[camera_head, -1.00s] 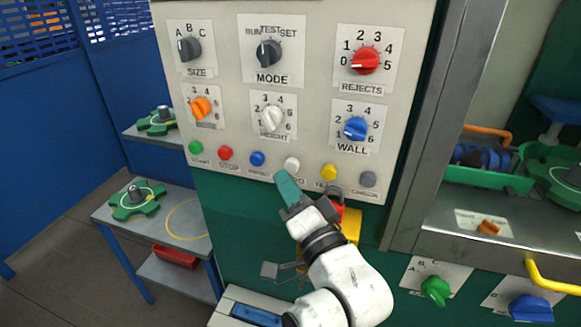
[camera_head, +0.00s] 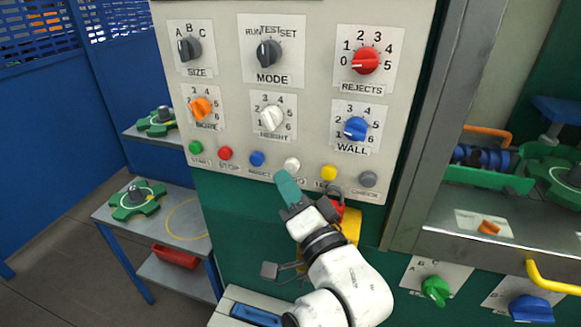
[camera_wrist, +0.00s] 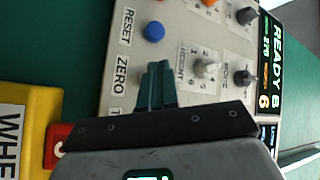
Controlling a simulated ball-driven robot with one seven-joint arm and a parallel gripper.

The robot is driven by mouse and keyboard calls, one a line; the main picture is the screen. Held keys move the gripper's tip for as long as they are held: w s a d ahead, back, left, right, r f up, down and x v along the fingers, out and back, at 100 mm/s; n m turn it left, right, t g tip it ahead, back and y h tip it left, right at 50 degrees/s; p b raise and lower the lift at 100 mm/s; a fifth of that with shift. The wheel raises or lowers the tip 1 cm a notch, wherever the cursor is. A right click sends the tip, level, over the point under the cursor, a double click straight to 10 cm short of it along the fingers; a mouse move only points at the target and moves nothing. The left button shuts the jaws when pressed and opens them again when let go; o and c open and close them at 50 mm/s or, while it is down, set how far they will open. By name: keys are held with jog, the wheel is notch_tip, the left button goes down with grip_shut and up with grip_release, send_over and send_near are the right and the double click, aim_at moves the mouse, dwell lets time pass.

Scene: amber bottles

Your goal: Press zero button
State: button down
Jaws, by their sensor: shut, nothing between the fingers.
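The zero button is the white button (camera_head: 291,164) in the bottom row of the panel, between the blue and yellow ones. Its label is partly hidden by my gripper (camera_head: 283,174), whose green fingertips are just below the button. The fingers are shut and empty. In the wrist view the shut fingertips (camera_wrist: 158,68) point at the panel beside the ZERO label (camera_wrist: 121,76), and the button is hidden behind them. I cannot tell whether the fingertips touch it.
The blue reset button (camera_head: 257,158) is on the left and the yellow button (camera_head: 328,172) on the right. Knobs such as the white height knob (camera_head: 271,118) sit above. A yellow box (camera_wrist: 28,120) with a red part (camera_wrist: 58,142) is at the left in the wrist view.

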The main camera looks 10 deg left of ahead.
jog(key=shift+w, duration=0.1)
dwell(0.3)
jog(key=shift+w, duration=0.3)
jog(key=shift+w+d+b, duration=0.1)
jog(key=shift+w+b, duration=0.25)
jog(key=shift+w, duration=0.15)
dwell(0.7)
jog(key=shift+s, duration=0.1)
jog(key=shift+s+p, duration=0.65)
jog(key=shift+s, duration=0.15)
jog(key=s+p, duration=0.2)
jog(key=s, duration=0.1)
jog(key=s+p, duration=0.2)
jog(key=shift+a, duration=0.25)
